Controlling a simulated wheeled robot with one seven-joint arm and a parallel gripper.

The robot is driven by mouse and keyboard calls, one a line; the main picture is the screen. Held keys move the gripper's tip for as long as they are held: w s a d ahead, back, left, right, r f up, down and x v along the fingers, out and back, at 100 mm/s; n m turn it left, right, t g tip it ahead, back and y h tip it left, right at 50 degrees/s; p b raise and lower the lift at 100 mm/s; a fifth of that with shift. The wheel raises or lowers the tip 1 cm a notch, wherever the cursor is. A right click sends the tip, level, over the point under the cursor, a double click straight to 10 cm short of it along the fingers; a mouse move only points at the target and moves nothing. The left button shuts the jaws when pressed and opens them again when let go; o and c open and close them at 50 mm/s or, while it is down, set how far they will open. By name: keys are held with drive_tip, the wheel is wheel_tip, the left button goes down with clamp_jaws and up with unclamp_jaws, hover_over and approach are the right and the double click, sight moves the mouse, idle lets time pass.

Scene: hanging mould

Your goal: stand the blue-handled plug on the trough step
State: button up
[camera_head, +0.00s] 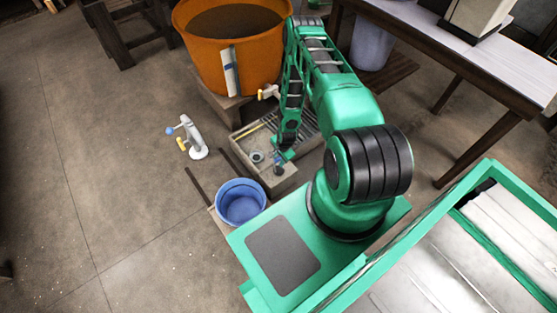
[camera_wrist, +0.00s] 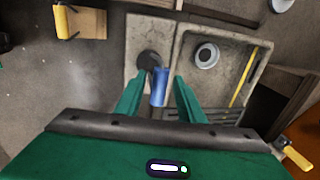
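The blue-handled plug stands with its blue handle (camera_wrist: 159,87) pointing toward the wrist camera and its dark round base (camera_wrist: 149,60) over the pale step (camera_wrist: 137,47) beside the trough basin. It looks upright; whether the base fully touches the step is hard to tell. My gripper (camera_wrist: 159,77) is open, with a finger on each side of the handle and a visible gap at both sides. In the head view the plug (camera_head: 279,168) shows at the near end of the trough (camera_head: 246,171), with my gripper (camera_head: 280,154) at it.
A grey ring (camera_wrist: 206,55) and a yellow stick (camera_wrist: 243,77) lie in the basin. An orange tub (camera_head: 225,55) with a tap (camera_head: 268,92) stands behind. A blue bucket (camera_head: 240,203) is in front, and a white stand (camera_head: 193,140) is left on open floor.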

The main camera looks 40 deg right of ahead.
drive_tip(key=s+d+r+n+g, duration=0.1)
drive_tip(key=d+r+n, duration=0.1)
drive_tip(key=r, duration=1.4)
drive_tip(key=s+d+r+n+h, duration=0.1)
drive_tip(key=s+d+r+n, duration=0.1)
drive_tip(key=r, duration=1.3)
drive_tip(key=s+d+r+n+g, duration=0.1)
drive_tip(key=d+r+n, duration=0.1)
drive_tip(key=r, duration=1.4)
drive_tip(key=s+a+r+n, duration=0.3)
drive_tip(key=s+r, duration=0.8)
drive_tip(key=r, duration=0.4)
drive_tip(key=s+a+r+n, duration=0.1)
drive_tip(key=s+a+r, duration=0.2)
drive_tip(key=s, duration=0.3)
drive_tip(key=s+a+r+n+y, duration=0.1)
drive_tip(key=s+a+r, duration=0.2)
drive_tip(key=s, duration=0.4)
drive_tip(key=shift+s+r, duration=0.3)
drive_tip(key=shift+r, duration=0.55)
drive_tip(key=shift+w+d+f, duration=0.1)
drive_tip(key=shift+w+f, duration=0.15)
drive_tip(key=shift+w, duration=0.4)
